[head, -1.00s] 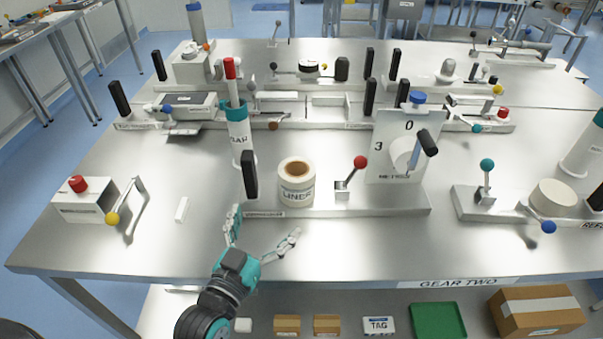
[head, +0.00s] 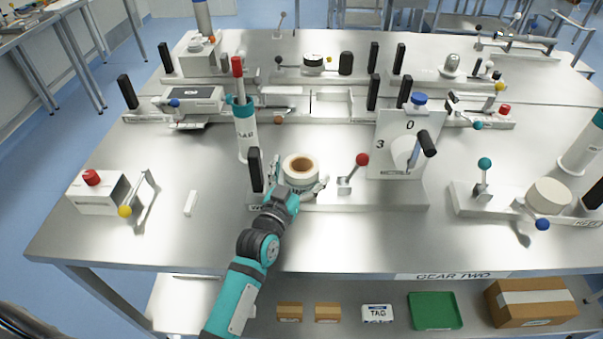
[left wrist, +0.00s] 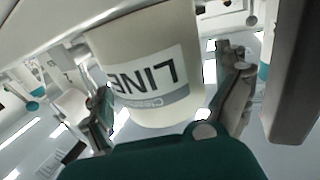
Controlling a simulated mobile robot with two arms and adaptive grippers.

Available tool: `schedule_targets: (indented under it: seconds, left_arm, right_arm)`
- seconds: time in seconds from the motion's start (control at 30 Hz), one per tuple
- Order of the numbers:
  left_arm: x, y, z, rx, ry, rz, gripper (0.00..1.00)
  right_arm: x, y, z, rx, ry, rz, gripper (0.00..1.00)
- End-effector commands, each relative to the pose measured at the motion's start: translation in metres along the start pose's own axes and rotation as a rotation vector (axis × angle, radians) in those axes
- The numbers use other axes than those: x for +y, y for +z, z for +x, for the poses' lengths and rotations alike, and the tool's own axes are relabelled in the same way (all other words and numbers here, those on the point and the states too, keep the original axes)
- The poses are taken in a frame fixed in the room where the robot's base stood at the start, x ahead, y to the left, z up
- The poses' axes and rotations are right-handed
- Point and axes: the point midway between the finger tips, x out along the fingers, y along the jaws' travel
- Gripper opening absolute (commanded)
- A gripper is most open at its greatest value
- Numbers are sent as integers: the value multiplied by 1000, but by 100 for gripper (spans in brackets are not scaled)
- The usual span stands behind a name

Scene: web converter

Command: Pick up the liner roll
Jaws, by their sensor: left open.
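The liner roll (head: 300,168) is a white roll with a tan core, upright on the front metal station of the bench. In the left wrist view its white side and "LINE" label (left wrist: 148,80) fill the middle, upside down. My left gripper (head: 300,183) is at the front of the roll with its fingers open on either side of it. In the left wrist view the fingers (left wrist: 168,95) flank the roll, and gaps seem to show beside them. Part of the roll's lower front is hidden by the gripper in the head view. My right gripper is not in view.
A black upright handle (head: 256,170) stands close left of the roll. A red-knobbed lever (head: 361,160) and a dial plate (head: 398,150) stand to its right. A tall TAG cylinder (head: 244,130) is behind left.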

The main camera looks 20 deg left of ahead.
Motion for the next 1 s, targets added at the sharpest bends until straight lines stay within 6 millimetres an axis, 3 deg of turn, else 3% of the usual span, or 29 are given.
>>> schedule_targets:
  seconds: [0.3, 0.83, 1.0]
  left_arm:
    - [0, 1, 8, -1, 0, 0, 100]
    - [0, 1, 7, -1, 0, 0, 32]
    - [0, -1, 8, 2, 0, 0, 32]
  right_arm:
    - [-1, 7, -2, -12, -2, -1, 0]
    - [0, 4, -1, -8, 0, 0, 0]
    - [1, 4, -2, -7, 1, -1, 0]
